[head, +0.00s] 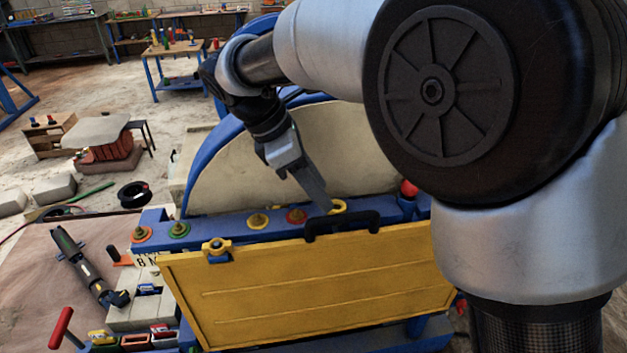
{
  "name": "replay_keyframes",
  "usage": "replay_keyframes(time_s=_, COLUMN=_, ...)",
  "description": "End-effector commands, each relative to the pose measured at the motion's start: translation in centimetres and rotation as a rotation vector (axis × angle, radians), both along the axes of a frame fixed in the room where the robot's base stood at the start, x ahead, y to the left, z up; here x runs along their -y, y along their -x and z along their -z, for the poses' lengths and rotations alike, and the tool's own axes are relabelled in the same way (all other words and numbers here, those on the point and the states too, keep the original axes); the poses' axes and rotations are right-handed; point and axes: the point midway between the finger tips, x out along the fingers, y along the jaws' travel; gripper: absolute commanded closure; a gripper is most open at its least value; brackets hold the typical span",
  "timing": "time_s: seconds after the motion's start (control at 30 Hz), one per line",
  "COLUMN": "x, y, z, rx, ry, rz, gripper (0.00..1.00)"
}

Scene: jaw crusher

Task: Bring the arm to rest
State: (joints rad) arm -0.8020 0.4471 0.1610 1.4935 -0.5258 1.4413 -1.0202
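My arm reaches in from the right, its large dark joint filling much of the upper right. It bends down at the upper middle to my gripper (322,203), which points down and to the right. The fingertips overlap a yellow ring (339,206) on the blue beam of the jaw crusher, close behind the black handle (343,224) of the yellow panel (310,285). I cannot tell whether they touch the ring. The fingers are seen edge-on, so the gap between them is hidden, and no held object is visible.
Green, red and orange rings (297,215) with brass fittings line the blue beam (230,229). A large blue-rimmed wheel (260,160) stands behind my gripper. A dark tool (85,265) and a red-handled lever (62,327) are at left. Workbenches (175,50) stand far back.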

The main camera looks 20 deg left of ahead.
Motion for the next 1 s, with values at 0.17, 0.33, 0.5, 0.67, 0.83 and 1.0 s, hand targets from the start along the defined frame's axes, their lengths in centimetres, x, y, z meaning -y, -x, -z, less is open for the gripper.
replay_keyframes(time_s=0.17, x=-0.6, y=0.5, z=-1.4, rx=-0.002, ry=0.001, rz=0.002, gripper=0.61)
replay_keyframes(time_s=0.33, x=-0.5, y=0.5, z=-1.8, rx=-0.001, ry=-0.002, rz=0.010, gripper=0.61)
replay_keyframes(time_s=0.5, x=4.1, y=0.0, z=-3.8, rx=0.052, ry=-0.093, rz=0.178, gripper=0.61)
replay_keyframes(time_s=0.67, x=13.1, y=0.9, z=-6.4, rx=0.164, ry=-0.288, rz=0.554, gripper=0.61)
replay_keyframes(time_s=0.83, x=21.8, y=4.4, z=-7.3, rx=0.302, ry=-0.523, rz=1.008, gripper=0.61)
replay_keyframes(time_s=1.0, x=27.8, y=8.8, z=-6.6, rx=0.439, ry=-0.759, rz=1.453, gripper=0.61)
